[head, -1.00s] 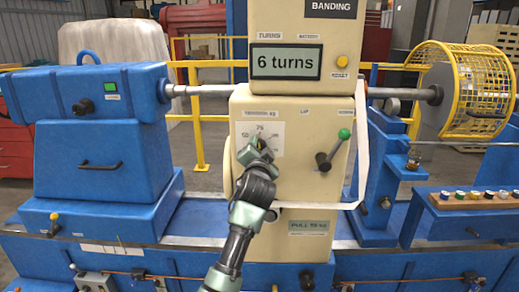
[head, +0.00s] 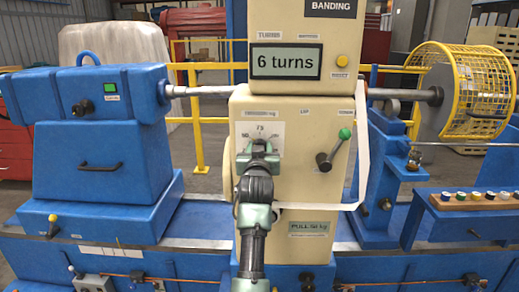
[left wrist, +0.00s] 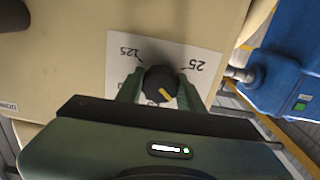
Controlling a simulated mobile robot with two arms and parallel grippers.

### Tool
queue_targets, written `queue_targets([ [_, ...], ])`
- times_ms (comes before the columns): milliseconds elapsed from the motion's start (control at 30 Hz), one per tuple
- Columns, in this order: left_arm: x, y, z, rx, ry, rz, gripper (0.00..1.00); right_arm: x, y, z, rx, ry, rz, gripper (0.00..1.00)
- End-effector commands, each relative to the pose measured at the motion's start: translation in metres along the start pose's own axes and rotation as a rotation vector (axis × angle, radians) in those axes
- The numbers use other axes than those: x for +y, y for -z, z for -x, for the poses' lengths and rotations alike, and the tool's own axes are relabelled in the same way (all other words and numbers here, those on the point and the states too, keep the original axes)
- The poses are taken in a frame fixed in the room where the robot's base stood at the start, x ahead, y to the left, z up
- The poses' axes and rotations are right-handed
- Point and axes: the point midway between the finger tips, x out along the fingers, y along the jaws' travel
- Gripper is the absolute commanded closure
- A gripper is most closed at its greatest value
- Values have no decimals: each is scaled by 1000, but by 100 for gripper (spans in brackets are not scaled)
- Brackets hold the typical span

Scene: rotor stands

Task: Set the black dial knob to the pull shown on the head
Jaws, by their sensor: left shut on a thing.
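The black dial knob (left wrist: 160,83) sits on a white scale plate on the cream head and has a yellow pointer mark. In the left wrist view the pointer aims down and right, and the scale shows 125 and 25, upside down. In the head view the scale plate (head: 273,130) shows 75 at its top; the knob is mostly hidden. My left gripper (head: 259,147) is shut on the knob, with a finger on each side in the left wrist view (left wrist: 156,88). The pull label (head: 310,226) on the column below reads PULL with a blurred kg number. My right gripper is out of view.
A crank lever with a green ball (head: 344,133) is right of the dial. The display (head: 286,62) above reads 6 turns. A blue headstock (head: 85,95) stands left, a yellow wire cage (head: 480,90) right, and a rack of several coloured knobs (head: 475,197) lower right.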

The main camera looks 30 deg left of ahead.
Motion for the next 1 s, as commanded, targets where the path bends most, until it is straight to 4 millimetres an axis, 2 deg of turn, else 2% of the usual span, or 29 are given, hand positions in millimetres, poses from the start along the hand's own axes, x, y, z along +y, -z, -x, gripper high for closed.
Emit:
queue_targets([
  [300,1,-1,0,-3,-1,108,100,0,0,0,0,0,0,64],
  [800,0,-1,0,-3,-1,126,100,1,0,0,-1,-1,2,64],
  [833,0,-1,0,-3,-1,125,60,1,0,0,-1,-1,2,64],
  [900,0,-1,0,-3,-1,125,41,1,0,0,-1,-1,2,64],
  [1000,0,-1,0,-2,-1,125,41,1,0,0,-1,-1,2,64],
])
